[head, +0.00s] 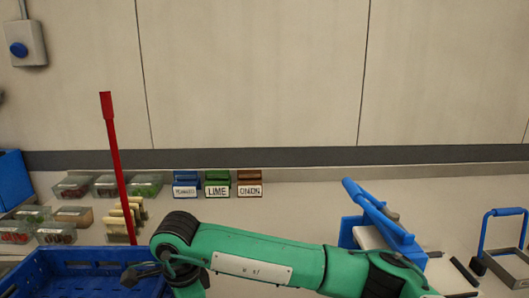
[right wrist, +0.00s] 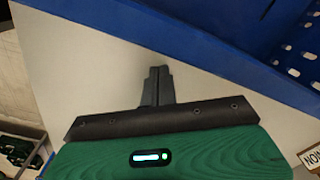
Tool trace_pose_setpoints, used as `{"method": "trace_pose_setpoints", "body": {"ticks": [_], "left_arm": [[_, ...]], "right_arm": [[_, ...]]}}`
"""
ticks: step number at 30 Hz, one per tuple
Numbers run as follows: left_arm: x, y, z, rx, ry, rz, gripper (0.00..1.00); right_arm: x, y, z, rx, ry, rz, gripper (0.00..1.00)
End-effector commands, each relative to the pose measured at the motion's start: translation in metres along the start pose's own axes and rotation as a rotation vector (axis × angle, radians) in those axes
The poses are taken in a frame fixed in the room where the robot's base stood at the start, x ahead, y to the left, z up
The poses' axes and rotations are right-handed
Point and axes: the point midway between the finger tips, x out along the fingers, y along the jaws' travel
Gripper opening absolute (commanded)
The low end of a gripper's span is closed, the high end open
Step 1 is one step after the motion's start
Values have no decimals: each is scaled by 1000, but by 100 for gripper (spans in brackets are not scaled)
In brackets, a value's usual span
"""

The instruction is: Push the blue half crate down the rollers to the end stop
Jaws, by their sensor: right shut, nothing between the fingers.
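A blue perforated crate (head: 60,272) is at the lower left of the head view, cut off by the bottom edge. A blue wall with holes (right wrist: 215,45) fills the upper right of the right wrist view. My right gripper (right wrist: 157,82) is shut and empty, its fingertips just short of that wall; I cannot tell whether they touch it. In the head view my green right arm crosses the bottom, and its dark end overlaps the crate's right end. The rollers and the end stop are not visible. My left gripper is not in view.
Clear boxes of produce (head: 75,187) stand at the back left, near a red upright stick (head: 115,165). Labelled blue, green and brown holders (head: 217,186) stand along the back. A blue-handled device (head: 375,215) and a blue-handled frame (head: 505,235) are at the right.

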Motion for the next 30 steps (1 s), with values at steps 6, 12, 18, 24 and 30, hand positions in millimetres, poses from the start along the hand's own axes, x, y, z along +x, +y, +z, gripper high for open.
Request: {"method": "trace_pose_setpoints", "body": {"ticks": [6, 12, 18, 24, 30], "left_arm": [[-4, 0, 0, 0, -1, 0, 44], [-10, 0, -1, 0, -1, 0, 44], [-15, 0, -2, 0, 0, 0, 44], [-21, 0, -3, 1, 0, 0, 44], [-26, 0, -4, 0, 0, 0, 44]], "right_arm": [[-13, 2, -2, -3, 1, -3, 0], [-34, 4, -8, 0, 3, -3, 0], [-53, 6, -12, 1, 3, -4, 0], [-72, 9, -16, 1, 1, -3, 0], [-91, 12, -21, 2, 1, -1, 0]]}}
